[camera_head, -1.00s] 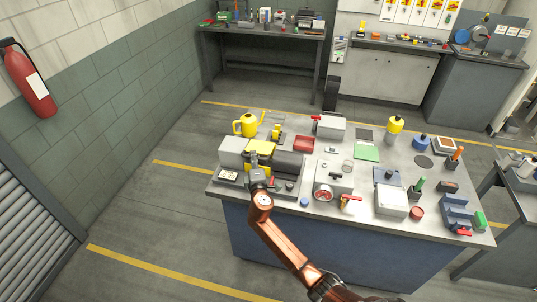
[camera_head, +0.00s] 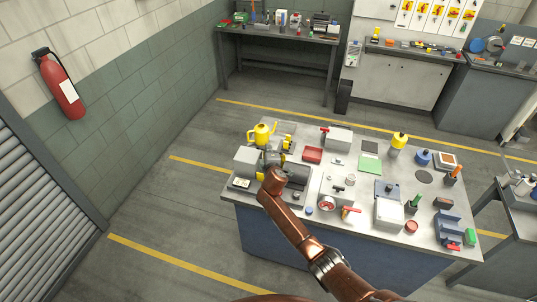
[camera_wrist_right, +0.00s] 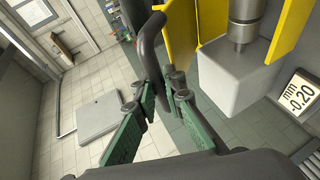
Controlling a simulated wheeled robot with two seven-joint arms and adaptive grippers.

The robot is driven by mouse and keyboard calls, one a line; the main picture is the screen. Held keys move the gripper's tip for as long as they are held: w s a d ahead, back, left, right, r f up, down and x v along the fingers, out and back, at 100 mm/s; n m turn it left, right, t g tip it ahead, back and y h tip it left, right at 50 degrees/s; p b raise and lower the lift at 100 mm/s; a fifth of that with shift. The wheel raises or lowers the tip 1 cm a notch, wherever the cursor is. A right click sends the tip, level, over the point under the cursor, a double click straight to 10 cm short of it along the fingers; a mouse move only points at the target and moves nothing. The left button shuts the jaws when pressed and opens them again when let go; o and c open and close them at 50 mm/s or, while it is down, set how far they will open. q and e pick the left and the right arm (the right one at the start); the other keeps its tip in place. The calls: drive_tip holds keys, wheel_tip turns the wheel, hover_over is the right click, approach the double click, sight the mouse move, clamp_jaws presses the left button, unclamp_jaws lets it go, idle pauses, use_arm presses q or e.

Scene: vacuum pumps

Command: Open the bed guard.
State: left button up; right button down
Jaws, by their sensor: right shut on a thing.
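The yellow bed guard (camera_wrist_right: 290,38) shows in the right wrist view as upright yellow panels beside a grey block (camera_wrist_right: 228,78) and a metal spindle. A dark curved handle bar (camera_wrist_right: 149,48) stands next to the panels. My right gripper (camera_wrist_right: 166,88) has its green fingers closed on this bar. In the head view my right gripper (camera_head: 270,160) is over the grey machine (camera_head: 247,160) at the left end of the bench and hides most of the guard. A display (camera_wrist_right: 301,96) reads -0.20 mm. My left gripper is not in view.
A yellow-topped bottle (camera_head: 398,142) stands farther back. The floor left of the bench is clear.

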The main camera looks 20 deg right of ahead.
drive_tip(key=w+d+r, duration=0.2)
drive_tip(key=w, duration=0.1)
drive_tip(key=shift+d+r, duration=0.1)
drive_tip(key=shift+r, duration=0.2)
drive_tip(key=shift+w+d+r+b, duration=0.25)
drive_tip(key=shift+w+d, duration=0.1)
drive_tip(key=shift+w, duration=0.2)
drive_tip(key=shift+w+d+r+b, duration=0.2)
drive_tip(key=shift+w+d, duration=0.15)
drive_tip(key=shift+w, duration=0.2)
drive_tip(key=c, duration=2.4)
unclamp_jaws()
drive_tip(key=shift+o, duration=1.2)
drive_tip(key=shift+s+f, duration=0.1)
drive_tip(key=v, duration=1.2)
